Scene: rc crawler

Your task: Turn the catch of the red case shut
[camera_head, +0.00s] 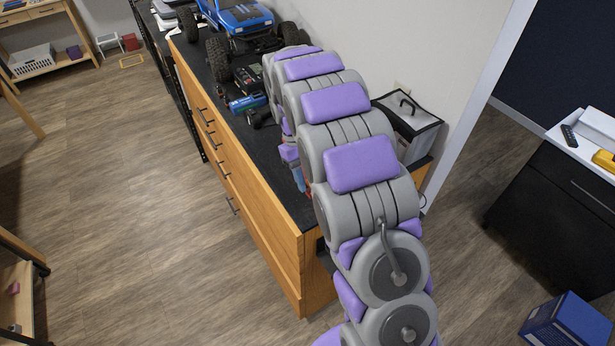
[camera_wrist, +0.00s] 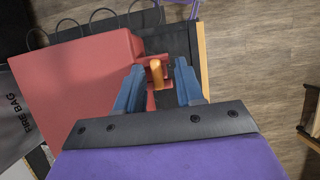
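The red case (camera_wrist: 80,75) lies on the dark counter top in the wrist view. Its orange catch (camera_wrist: 157,73) shows at the case's right side, on a small red mount. My gripper (camera_wrist: 158,66) has its two blue fingers apart, one on each side of the catch. A gap shows between the catch and each finger, so the gripper is open and holds nothing. Whether the fingertips reach down level with the catch is hard to tell.
A grey fire bag (camera_wrist: 18,110) lies left of the case. Black cable loops (camera_wrist: 100,18) show beyond it. In the head view a blue RC crawler (camera_head: 240,18) stands at the counter's far end, with small tools nearby. A silver black-edged box (camera_head: 408,122) stands right of my arm.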

